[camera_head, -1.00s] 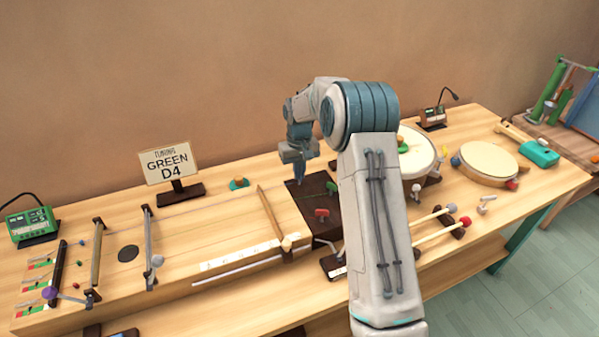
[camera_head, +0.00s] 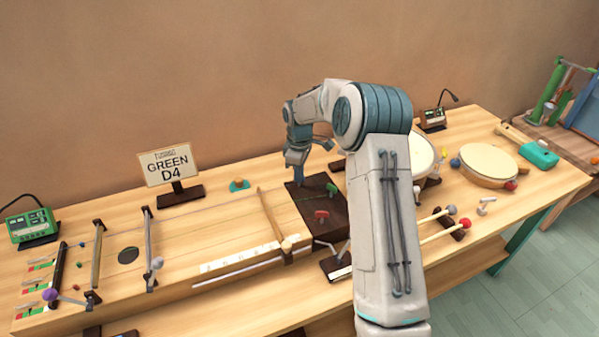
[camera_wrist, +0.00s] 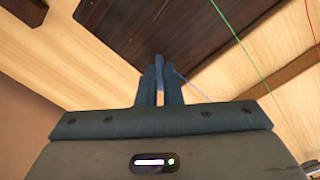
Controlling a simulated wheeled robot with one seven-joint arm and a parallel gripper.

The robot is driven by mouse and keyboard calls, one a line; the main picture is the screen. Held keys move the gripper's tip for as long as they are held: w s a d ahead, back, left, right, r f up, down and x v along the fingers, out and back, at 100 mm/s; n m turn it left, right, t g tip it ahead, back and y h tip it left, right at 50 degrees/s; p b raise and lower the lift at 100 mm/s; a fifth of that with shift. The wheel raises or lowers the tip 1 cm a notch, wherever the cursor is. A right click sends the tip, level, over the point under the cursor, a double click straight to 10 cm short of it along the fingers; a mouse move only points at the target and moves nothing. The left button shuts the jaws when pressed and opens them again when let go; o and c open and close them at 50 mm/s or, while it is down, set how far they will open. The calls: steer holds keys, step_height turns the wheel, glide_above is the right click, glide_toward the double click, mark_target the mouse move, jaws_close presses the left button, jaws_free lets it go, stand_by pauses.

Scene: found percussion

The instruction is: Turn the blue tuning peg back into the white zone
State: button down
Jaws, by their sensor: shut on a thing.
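My gripper (camera_head: 299,184) points down at the dark peg block (camera_head: 312,230) at the right end of the long stringed board. In the wrist view its fingers (camera_wrist: 160,90) are closed on the blue tuning peg (camera_wrist: 160,66), which shows as a narrow blue piece between and beyond the tips. A blue string runs off from it. In the head view the gripper hides the blue peg. A red peg (camera_head: 321,217) and a green peg (camera_head: 332,189) stand on the same block. Small scales with green, white and red bands (camera_head: 38,288) lie at the board's left end; their pointers are too small to read.
A sign reading GREEN D4 (camera_head: 167,164) stands behind the board. A green box (camera_head: 33,226) is at the far left. Drums (camera_head: 486,163) and mallets (camera_head: 436,233) lie to the right of my arm. A green string (camera_wrist: 236,40) crosses near my fingers.

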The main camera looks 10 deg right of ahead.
steer(key=shift+w+r+n, duration=0.1)
steer(key=shift+n, duration=1.1)
steer(key=c, duration=1.6)
jaws_free()
step_height(320, 180, up, 14)
steer(key=shift+f+b, duration=0.15)
steer(key=shift+b, duration=0.15)
